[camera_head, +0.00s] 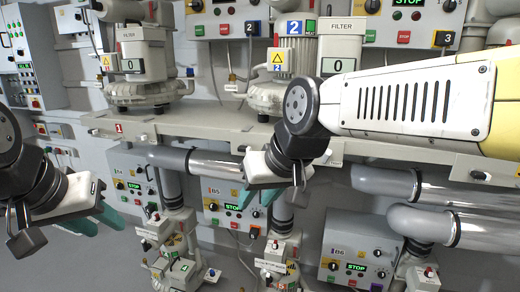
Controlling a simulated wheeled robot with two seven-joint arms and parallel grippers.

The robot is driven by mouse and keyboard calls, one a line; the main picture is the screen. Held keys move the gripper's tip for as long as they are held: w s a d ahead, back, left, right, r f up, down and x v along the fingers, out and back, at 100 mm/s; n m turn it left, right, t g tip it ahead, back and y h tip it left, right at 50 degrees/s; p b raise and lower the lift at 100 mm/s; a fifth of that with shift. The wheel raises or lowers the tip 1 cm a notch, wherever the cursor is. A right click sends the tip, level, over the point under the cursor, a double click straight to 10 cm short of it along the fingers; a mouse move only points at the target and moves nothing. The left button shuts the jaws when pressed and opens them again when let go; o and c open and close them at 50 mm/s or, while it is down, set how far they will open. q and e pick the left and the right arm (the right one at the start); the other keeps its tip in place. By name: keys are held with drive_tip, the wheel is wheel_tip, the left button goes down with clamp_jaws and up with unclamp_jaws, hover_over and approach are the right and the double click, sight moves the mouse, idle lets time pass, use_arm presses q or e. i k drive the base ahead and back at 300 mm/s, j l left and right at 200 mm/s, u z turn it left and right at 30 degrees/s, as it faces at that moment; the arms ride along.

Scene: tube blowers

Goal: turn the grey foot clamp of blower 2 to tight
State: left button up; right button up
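Blower 2 (266,97) stands on the grey shelf, with a yellow warning tag and a blue "2" tag (277,68). My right arm and the white FILTER box (341,45) hide much of its right side. A small pale part (234,87) sticks out at the left of its base; I cannot tell whether it is the grey foot clamp or how it is turned. My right gripper (258,197) is below the shelf edge, with teal fingers apart and empty. My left gripper (96,222) is at the lower left, its teal fingers apart and empty.
Blower 1 (142,75) stands to the left on the shelf (200,122). Below are grey pipes (205,163), control boxes B5 (226,203) and B6 (355,255), and small blowers (178,245). Panels with buttons line the back wall.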

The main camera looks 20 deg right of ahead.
sight(324, 158)
drive_tip(key=l+z, duration=0.1)
drive_tip(key=z, duration=0.3)
drive_tip(key=l+z, duration=0.1)
drive_tip(key=z, duration=0.25)
drive_tip(key=l+z, duration=0.1)
drive_tip(key=z, duration=0.3)
drive_tip(key=k, duration=0.2)
